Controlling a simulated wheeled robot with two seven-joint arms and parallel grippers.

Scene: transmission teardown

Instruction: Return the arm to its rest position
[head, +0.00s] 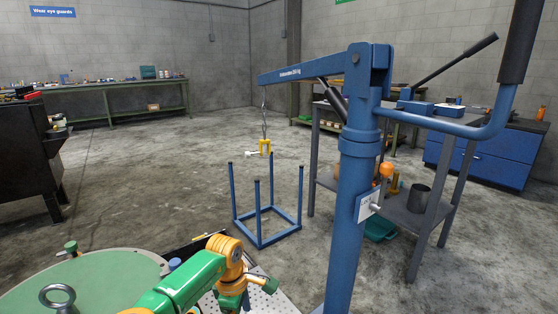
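A green and orange jointed arm (200,275) reaches in from the bottom edge, left of centre. It bends at an orange joint and runs down towards the bottom edge. I cannot tell which arm it belongs to, and no gripper fingertips can be made out. My left and right grippers are not in view. A large round green surface (110,268) with a grey eye bolt (57,296) fills the lower left corner.
A perforated plate (275,301) lies beside the arm. Middle-left floor is clear.

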